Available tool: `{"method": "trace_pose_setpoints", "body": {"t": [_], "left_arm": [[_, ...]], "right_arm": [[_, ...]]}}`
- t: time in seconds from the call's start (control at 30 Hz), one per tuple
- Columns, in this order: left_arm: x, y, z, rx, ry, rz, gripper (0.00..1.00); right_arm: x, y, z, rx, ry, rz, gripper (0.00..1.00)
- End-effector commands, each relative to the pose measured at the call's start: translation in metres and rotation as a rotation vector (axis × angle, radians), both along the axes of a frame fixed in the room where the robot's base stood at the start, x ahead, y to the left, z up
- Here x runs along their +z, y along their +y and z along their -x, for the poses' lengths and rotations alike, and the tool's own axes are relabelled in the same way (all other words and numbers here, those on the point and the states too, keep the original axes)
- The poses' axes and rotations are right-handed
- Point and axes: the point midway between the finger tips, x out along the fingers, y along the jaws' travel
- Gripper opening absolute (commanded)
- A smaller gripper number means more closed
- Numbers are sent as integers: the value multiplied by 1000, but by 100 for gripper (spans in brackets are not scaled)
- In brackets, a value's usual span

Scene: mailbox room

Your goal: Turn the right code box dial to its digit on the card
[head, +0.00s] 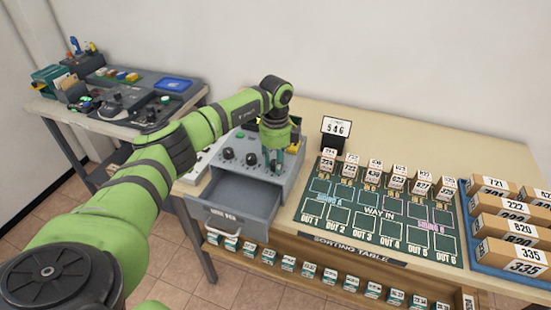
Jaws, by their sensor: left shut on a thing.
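The grey code box (235,174) stands at the left end of the sorting table, with its drawer (233,202) pulled open. Two dark dials show on its top, the left dial (228,153) and the middle dial (251,158). My left gripper (273,170) points down at the right dial's place and is shut on that dial, which its fingers mostly hide. The dial's digit cannot be read. My right gripper is out of view.
A green sorting mat (380,215) with several small numbered boxes lies right of the code box. A blue tray (468,246) holds numbered parcels at the far right. A side table (110,125) with devices stands at the left.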

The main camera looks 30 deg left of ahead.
Motion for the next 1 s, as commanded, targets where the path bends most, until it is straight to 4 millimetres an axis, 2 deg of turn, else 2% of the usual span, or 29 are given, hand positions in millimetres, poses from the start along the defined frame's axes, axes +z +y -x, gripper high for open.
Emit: {"method": "trace_pose_setpoints", "body": {"t": [0.67,0.7,0.73,0.77,1.0], "left_arm": [[0,0,0,66,0,0,0],[0,0,0,66,0,0,40],[0,0,0,66,0,0,52],[0,0,0,65,0,0,56],[0,0,0,64,0,0,56]], "right_arm": [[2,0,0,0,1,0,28],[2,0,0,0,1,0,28],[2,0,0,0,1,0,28],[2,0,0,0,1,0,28],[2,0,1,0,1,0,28]]}}
